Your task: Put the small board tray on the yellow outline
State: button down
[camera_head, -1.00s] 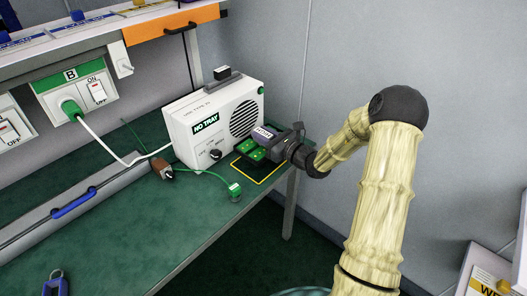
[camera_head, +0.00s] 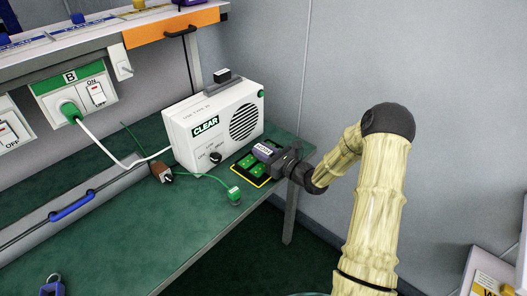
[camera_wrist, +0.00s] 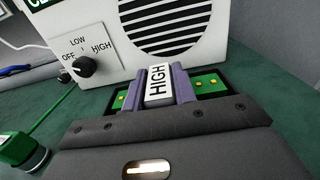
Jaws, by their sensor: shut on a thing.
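The small board tray is dark, with green boards (camera_head: 256,171) on it. It lies on the green bench inside the yellow outline (camera_head: 246,181), whose front edges show around it; my gripper hides the far right side. In the wrist view the tray (camera_wrist: 208,84) shows on both sides of a white block marked HIGH (camera_wrist: 158,86). My gripper (camera_head: 272,153) is shut on this block, with purple pieces along both its sides. The tray looks flat on the bench.
A white box with a round speaker grille (camera_head: 243,122), a knob and a sign reading CLEAR (camera_head: 205,127) stands just behind the tray. A green-ended cable (camera_head: 234,194) and a brown plug (camera_head: 162,172) lie to the left. The bench's front edge is close.

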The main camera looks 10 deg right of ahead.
jog(key=shift+f, duration=0.1)
jog(key=c, duration=1.6)
grip_release()
jog(key=shift+f, duration=0.1)
jog(key=o, duration=0.5)
jog(key=shift+d+r, duration=0.1)
jog(key=shift+r, duration=0.1)
jog(key=v, duration=1.2)
